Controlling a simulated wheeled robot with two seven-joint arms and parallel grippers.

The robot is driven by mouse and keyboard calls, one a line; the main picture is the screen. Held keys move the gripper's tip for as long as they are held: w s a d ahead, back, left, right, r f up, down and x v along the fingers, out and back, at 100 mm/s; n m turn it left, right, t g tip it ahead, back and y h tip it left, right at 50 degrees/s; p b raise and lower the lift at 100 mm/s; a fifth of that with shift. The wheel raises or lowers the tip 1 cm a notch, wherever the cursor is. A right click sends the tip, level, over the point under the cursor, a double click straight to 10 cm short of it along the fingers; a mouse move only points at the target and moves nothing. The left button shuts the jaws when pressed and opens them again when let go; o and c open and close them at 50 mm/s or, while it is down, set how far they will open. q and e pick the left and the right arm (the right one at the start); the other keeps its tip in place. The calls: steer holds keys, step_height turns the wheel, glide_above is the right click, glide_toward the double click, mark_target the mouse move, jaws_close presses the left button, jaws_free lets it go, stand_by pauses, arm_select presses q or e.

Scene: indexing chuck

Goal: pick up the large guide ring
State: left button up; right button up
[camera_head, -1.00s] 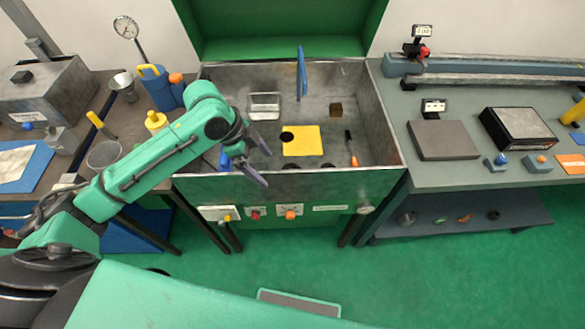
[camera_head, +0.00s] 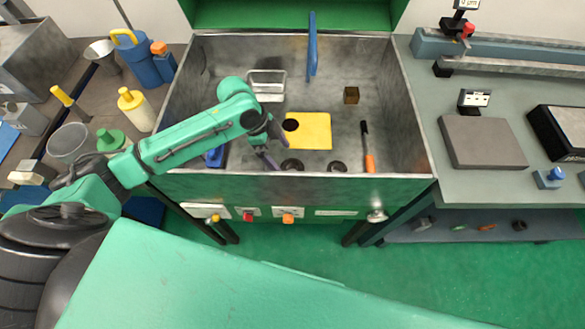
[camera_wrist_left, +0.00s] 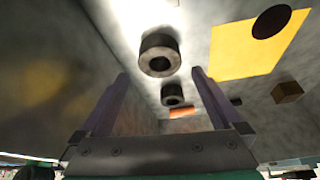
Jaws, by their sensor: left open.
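Two dark rings lie on the floor of the grey metal tub (camera_head: 345,60), near its front wall. The left ring (camera_head: 291,166) looks larger than the right ring (camera_head: 337,166). In the left wrist view the nearer, bigger-looking ring (camera_wrist_left: 160,57) and the smaller-looking one (camera_wrist_left: 172,95) appear one behind the other, between the finger lines. My left gripper (camera_head: 271,147) is open and empty inside the tub, just left of the larger ring; its fingers also show in the wrist view (camera_wrist_left: 160,76). Its height above the floor is unclear. My right gripper is out of view.
The tub's front wall (camera_head: 300,190) is close to my arm.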

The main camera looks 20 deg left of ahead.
mark_target(291, 168)
arm_select(q)
steer(key=p+x, duration=0.1)
steer(key=x, duration=0.5)
steer(key=shift+d+f, duration=0.25)
steer(key=shift+f, duration=0.05)
jaws_close()
steer(key=shift+w+r, duration=0.1)
